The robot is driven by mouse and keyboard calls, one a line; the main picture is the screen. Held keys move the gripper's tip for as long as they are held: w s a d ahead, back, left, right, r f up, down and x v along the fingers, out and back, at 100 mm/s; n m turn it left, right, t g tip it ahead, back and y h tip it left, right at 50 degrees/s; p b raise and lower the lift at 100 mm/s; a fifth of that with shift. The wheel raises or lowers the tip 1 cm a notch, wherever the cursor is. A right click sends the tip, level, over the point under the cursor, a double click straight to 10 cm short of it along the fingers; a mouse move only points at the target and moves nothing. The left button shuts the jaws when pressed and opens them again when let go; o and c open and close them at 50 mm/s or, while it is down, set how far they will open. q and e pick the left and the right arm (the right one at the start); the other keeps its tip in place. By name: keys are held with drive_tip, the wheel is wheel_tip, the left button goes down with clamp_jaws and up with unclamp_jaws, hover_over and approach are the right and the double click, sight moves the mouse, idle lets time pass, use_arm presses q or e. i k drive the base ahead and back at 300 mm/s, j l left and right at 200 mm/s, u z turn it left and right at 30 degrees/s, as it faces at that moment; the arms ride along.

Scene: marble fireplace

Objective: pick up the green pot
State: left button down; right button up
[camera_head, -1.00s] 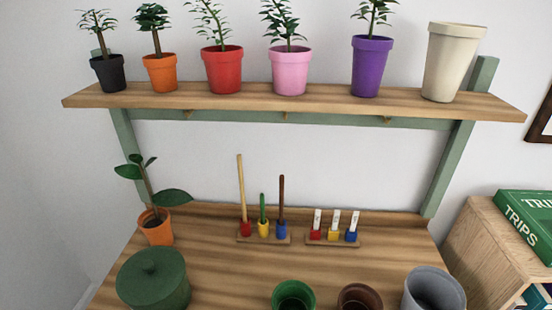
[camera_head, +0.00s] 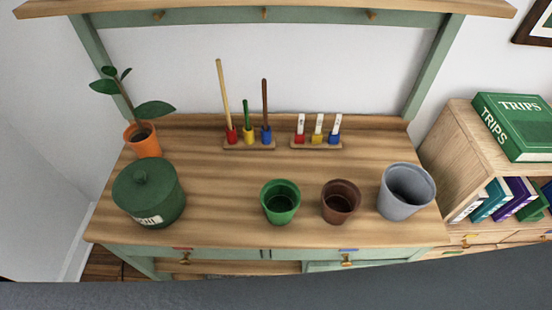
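The green pot (camera_head: 280,203) is an empty, open-topped pot standing upright near the front middle of the wooden bench top (camera_head: 230,228). A brown pot (camera_head: 340,203) stands just to its right, a small gap apart. A dark green lidded jar (camera_head: 149,194) with a white label on its front stands at the left end of the bench. Neither of my grippers shows in the head view.
A grey pot (camera_head: 406,192) stands at the right end. A potted plant (camera_head: 144,140) is at the back left. Two small wooden racks (camera_head: 249,146) (camera_head: 316,146) stand along the back. A bookshelf (camera_head: 470,150) adjoins on the right. Bench between jar and green pot is clear.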

sight(281, 198)
drive_tip(key=z, duration=1.3)
drive_tip(key=u, duration=1.15)
drive_tip(key=k+j+z, duration=0.15)
drive_tip(key=z, duration=0.25)
drive_tip(key=k+z, duration=0.35)
drive_tip(key=k+j+z, duration=0.1)
drive_tip(key=z, duration=0.3)
